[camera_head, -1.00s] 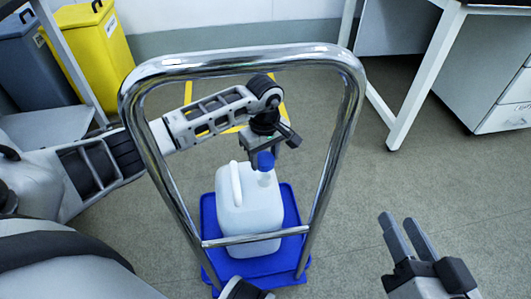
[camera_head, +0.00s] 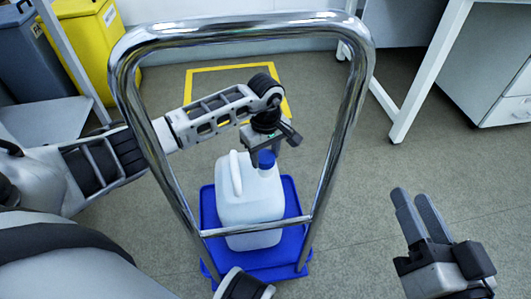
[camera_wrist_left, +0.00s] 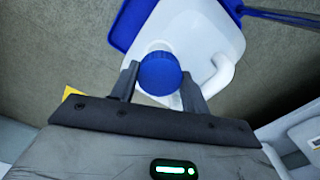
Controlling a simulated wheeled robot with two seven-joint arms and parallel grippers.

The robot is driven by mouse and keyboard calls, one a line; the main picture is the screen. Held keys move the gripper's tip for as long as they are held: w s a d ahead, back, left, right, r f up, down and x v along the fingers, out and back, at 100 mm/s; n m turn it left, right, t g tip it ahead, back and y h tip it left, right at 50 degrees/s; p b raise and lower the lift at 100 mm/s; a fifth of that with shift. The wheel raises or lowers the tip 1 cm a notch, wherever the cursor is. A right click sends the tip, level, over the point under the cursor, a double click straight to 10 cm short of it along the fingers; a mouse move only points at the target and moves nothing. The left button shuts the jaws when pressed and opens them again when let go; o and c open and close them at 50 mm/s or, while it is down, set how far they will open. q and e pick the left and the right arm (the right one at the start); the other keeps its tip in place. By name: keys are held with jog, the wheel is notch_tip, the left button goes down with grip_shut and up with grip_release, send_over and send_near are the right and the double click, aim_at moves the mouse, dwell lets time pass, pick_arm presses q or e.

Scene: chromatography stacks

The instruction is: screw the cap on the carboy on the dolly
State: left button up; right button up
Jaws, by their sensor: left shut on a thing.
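The white carboy (camera_head: 250,195) stands upright on the blue dolly (camera_head: 290,205), inside the outline of its chrome handle (camera_head: 240,31). The blue cap (camera_head: 266,159) sits at the carboy's neck. My left gripper (camera_head: 264,150) is shut on the cap from above. In the left wrist view the round cap (camera_wrist_left: 160,73) is between the two fingers, with the carboy (camera_wrist_left: 215,30) beyond it. The cap hides the neck, so I cannot tell how far it is threaded.
The chrome handle stands in front of my left forearm. A yellow floor outline (camera_head: 203,68) lies behind the dolly. Yellow (camera_head: 90,45) and grey (camera_head: 30,60) bins stand at the upper left. A white bench leg (camera_head: 430,75) is at the right. The right floor is clear.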

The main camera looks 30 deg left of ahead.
pick_arm(q)
jog(key=shift+f, duration=0.2)
dwell(0.4)
jog(key=shift+f+b, duration=0.9)
jog(key=shift+b, duration=0.15)
jog(key=shift+f+b, duration=0.85)
jog(key=shift+b, duration=0.1)
jog(key=shift+r, duration=0.15)
dwell(0.4)
jog(key=shift+f, duration=0.2)
jog(key=o, duration=1)
jog(key=c, duration=1.1)
